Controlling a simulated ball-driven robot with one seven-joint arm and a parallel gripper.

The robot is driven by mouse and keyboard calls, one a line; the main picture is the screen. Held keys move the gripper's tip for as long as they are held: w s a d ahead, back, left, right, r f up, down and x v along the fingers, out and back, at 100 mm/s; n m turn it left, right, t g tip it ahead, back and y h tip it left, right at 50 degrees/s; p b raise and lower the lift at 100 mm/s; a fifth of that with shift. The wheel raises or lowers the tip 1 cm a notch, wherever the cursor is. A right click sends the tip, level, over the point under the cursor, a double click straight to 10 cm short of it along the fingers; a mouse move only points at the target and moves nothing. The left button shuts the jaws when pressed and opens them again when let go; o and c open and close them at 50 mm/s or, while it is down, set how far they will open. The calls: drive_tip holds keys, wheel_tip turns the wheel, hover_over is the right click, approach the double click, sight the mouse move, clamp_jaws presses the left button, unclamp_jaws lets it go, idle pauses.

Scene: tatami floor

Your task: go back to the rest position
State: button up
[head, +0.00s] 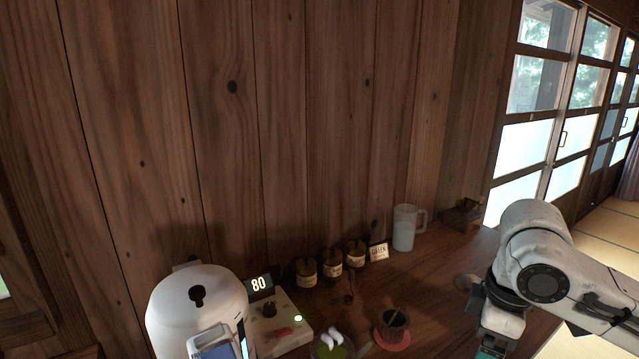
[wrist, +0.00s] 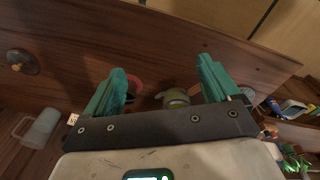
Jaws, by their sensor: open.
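My gripper (head: 488,350) hangs at the lower right of the head view, at the end of my white arm, over the right part of the wooden counter (head: 440,262). Its fingertips are mostly cut off by the bottom edge there. In the wrist view my gripper (wrist: 163,85) shows two teal fingers spread wide apart with nothing held between them. Behind the fingers, apart from them, are a greenish round vessel (wrist: 174,97) and a partly hidden red item (wrist: 134,84).
A white kettle (head: 198,305), a control box (head: 285,322), several jars (head: 331,264), a clear jug (head: 405,228), a wooden box (head: 461,213) and a dark cup (head: 393,325) on a red coaster stand along the plank wall. The counter's middle right is mostly clear.

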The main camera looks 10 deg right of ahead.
drive_tip(key=w+a+r+t+y, duration=0.1)
drive_tip(key=w+a+t+y, duration=0.15)
drive_tip(key=a, duration=0.45)
drive_tip(key=w+a+r+t+y, duration=0.1)
drive_tip(key=w+a+y, duration=0.15)
drive_tip(key=a, duration=0.45)
drive_tip(key=s+a+f+m+t, duration=0.1)
drive_tip(key=a+f+m+t, duration=0.1)
drive_tip(key=a+f+m, duration=0.3)
drive_tip(key=s+d+f+m+g+h, duration=0.1)
drive_tip(key=s+d+f, duration=0.3)
drive_tip(key=s+f, duration=0.3)
drive_tip(key=s+d+f+m+g+h, duration=0.2)
drive_tip(key=s+d+f, duration=0.2)
drive_tip(key=s+f, duration=0.4)
drive_tip(key=s+d+f+m+g+h, duration=0.1)
drive_tip(key=s+d+f, duration=0.3)
drive_tip(key=s+f, duration=0.4)
drive_tip(key=s+g+h, duration=0.1)
drive_tip(key=s, duration=0.4)
drive_tip(key=shift+s+f, duration=0.15)
drive_tip(key=shift+s, duration=0.15)
drive_tip(key=shift+d, duration=0.1)
